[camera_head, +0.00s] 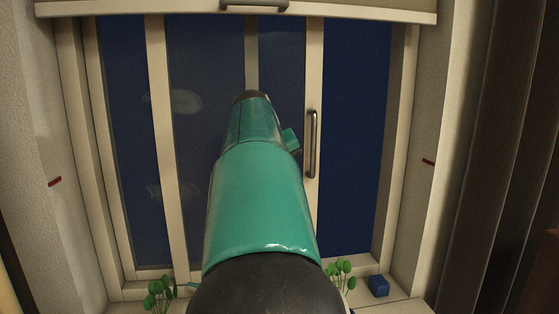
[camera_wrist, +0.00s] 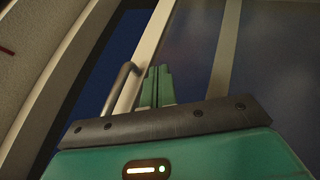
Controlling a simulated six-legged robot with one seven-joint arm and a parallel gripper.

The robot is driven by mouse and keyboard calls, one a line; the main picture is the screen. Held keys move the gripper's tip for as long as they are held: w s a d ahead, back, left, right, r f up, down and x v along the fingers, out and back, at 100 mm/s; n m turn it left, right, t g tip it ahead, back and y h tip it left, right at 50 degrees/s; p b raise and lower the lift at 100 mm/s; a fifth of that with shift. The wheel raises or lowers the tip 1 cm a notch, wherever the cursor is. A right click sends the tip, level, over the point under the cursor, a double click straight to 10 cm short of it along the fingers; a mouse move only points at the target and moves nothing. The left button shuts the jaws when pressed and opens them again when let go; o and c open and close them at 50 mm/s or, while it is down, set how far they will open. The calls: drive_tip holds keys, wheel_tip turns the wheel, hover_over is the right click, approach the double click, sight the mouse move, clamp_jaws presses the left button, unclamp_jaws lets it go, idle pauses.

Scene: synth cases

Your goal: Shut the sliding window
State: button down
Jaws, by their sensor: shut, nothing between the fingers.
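The sliding window's sash (camera_head: 205,130) has pale stiles and a dark handle (camera_head: 313,145) on its right stile. A dark blue opening (camera_head: 355,130) shows between that stile and the right jamb (camera_head: 397,150). In the wrist view, the handle (camera_wrist: 122,84) is just left of my gripper (camera_wrist: 157,72), with the blue opening further left. The gripper's green fingers are shut and empty, in front of the stile on the pane side of the handle. I cannot tell whether they touch it. In the head view, my arm hides most of the gripper and part of the sash.
A raised blind (camera_head: 335,12) with its own dark pull (camera_head: 254,5) crosses the top. On the sill stand a left plant (camera_head: 161,295), a right plant (camera_head: 340,270) and a blue block (camera_head: 378,286). Red marks show on the side walls, the right one (camera_head: 428,162) near the jamb.

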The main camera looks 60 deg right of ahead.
sight(306, 171)
drive_tip(key=s+d, duration=0.1)
drive_tip(key=d, duration=0.2)
drive_tip(key=s+d+f, duration=0.1)
drive_tip(key=shift+s+d, duration=0.2)
drive_tip(key=shift+s, duration=0.1)
drive_tip(key=shift+s+d, duration=0.25)
drive_tip(key=shift+s, duration=0.1)
drive_tip(key=s+d, duration=1.3)
drive_tip(key=s, duration=0.4)
drive_tip(key=shift+s+d, duration=0.15)
drive_tip(key=shift+d, duration=0.25)
drive_tip(key=shift+s+r, duration=0.1)
